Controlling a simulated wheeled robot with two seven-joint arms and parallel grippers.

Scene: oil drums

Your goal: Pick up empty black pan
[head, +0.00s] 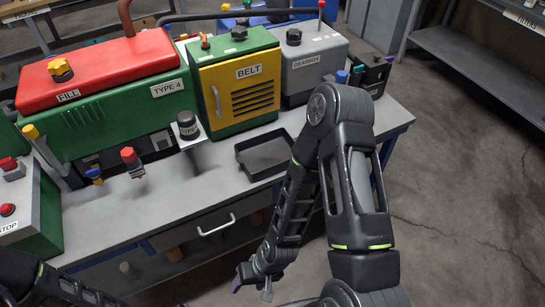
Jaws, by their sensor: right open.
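The black pan (262,156) is a shallow, square-looking tray on the grey workbench (185,205), near its front edge and in front of the yellow BELT unit. It looks empty, and its right side is partly hidden behind my right arm. My right gripper (252,283) hangs low in front of the bench, below and nearer than the pan, and is apart from it. It is open with nothing seen in it. Part of my left arm shows at the bottom left; its gripper is outside the picture.
A red and green TYPE 4 machine (110,100), the green and yellow BELT unit (240,85) and a grey GEARBOX box (312,65) line the bench's back. A drawer handle (216,226) sticks out in front. Concrete floor (460,200) is open at right.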

